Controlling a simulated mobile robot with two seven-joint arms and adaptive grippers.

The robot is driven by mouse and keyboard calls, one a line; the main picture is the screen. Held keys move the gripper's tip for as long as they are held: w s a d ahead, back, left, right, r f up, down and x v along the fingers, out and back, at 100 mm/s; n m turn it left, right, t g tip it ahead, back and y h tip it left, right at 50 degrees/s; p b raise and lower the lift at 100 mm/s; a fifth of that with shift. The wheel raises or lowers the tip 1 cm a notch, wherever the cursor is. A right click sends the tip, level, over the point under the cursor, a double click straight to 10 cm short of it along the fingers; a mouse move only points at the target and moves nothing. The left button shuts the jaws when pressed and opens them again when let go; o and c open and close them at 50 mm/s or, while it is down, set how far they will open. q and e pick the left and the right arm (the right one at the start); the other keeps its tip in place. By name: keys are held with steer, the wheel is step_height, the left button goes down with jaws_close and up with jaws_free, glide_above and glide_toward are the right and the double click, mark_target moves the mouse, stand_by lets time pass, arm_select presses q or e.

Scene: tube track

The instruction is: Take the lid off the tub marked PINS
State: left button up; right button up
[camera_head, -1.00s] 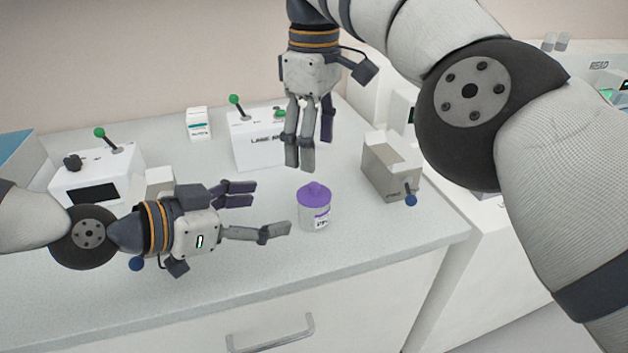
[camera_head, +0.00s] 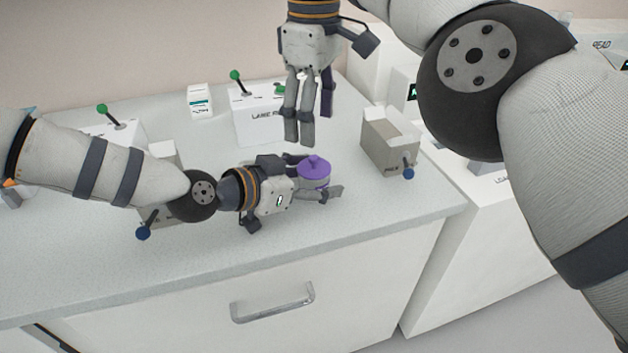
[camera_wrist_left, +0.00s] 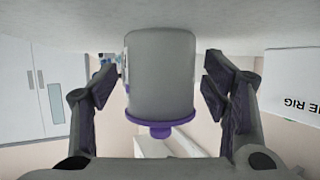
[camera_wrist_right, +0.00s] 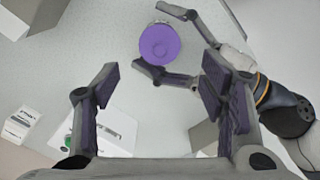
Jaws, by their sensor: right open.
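The tub, a grey cylinder with a purple knobbed lid (camera_head: 314,167), stands on the bench with its lid on. Its marking cannot be read. My left gripper (camera_head: 318,176) lies level around the tub body, fingers on both sides. In the left wrist view the tub body (camera_wrist_left: 160,75) appears upside down between the open fingers, with gaps at both sides. My right gripper (camera_head: 313,128) points down, open and empty, above and behind the tub. In the right wrist view the lid (camera_wrist_right: 159,44) shows beyond the open fingers, near the top.
A grey open box with a blue-knobbed lever (camera_head: 390,148) stands right of the tub. A white box with a green-knobbed lever (camera_head: 256,126) stands behind, and a small white carton (camera_head: 200,101) at the back. The bench (camera_head: 270,235) is clear in front.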

mark_target(315, 157)
arm_select(q)
jaws_close()
arm_select(e)
steer(key=shift+w+d+r, duration=0.15)
steer(key=shift+d+r, duration=0.05)
steer(key=shift+r, duration=0.15)
steer(key=c, duration=0.6)
steer(key=r+n, duration=0.1)
steer(key=d+r+n+y, duration=0.1)
steer(key=r+n, duration=0.2)
steer(key=shift+s+d+y, duration=0.2)
steer(key=shift+d+y, duration=0.1)
steer(key=shift+d, duration=0.1)
steer(key=f, duration=0.3)
steer(key=a+f, duration=0.1)
steer(key=f, duration=0.3)
steer(key=a+f, duration=0.1)
steer(key=f, duration=0.3)
steer(key=shift+f, duration=0.25)
jaws_close()
arm_select(q)
steer(key=shift+f, duration=0.1)
arm_select(e)
steer(key=shift+r, duration=0.15)
